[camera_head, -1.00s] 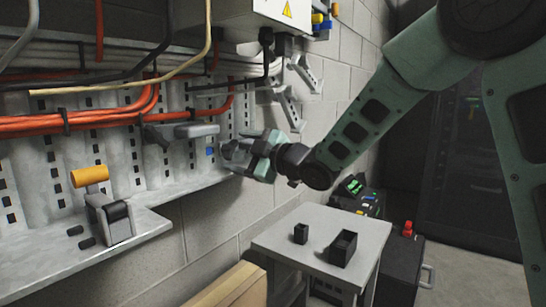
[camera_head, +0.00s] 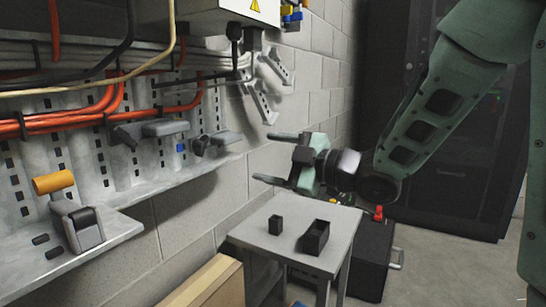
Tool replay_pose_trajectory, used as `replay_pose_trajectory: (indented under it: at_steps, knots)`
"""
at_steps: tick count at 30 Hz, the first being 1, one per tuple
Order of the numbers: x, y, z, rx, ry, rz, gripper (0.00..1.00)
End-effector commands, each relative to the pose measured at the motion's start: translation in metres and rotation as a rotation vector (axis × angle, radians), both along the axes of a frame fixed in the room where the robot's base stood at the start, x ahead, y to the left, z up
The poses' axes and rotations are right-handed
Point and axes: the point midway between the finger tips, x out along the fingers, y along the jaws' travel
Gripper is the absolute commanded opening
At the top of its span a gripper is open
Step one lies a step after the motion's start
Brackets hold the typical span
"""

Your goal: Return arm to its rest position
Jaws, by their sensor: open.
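My gripper (camera_head: 272,158) is open and empty. It hangs in the air above the small grey table, in front of the block wall, with its fingers pointing left toward the shelf. My green arm (camera_head: 435,115) reaches in from the upper right and is bent, with its wrist to the right of the gripper. The gripper touches nothing that I can see.
A grey table (camera_head: 334,225) holds a small black block (camera_head: 275,225) and an open black box (camera_head: 316,238). A metal shelf (camera_head: 110,232) bears an orange-handled lever (camera_head: 68,205). Orange cables (camera_head: 60,121) run above it. A dark cabinet (camera_head: 455,190) stands behind my arm.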

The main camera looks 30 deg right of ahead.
Motion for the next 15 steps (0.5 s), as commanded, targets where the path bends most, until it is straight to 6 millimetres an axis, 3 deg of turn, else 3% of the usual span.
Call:
replay_pose_trajectory:
  at_steps: [15]
  knots:
    - [0.0016,0.005,-0.0045,-0.002,0.029,-0.009,0.73]
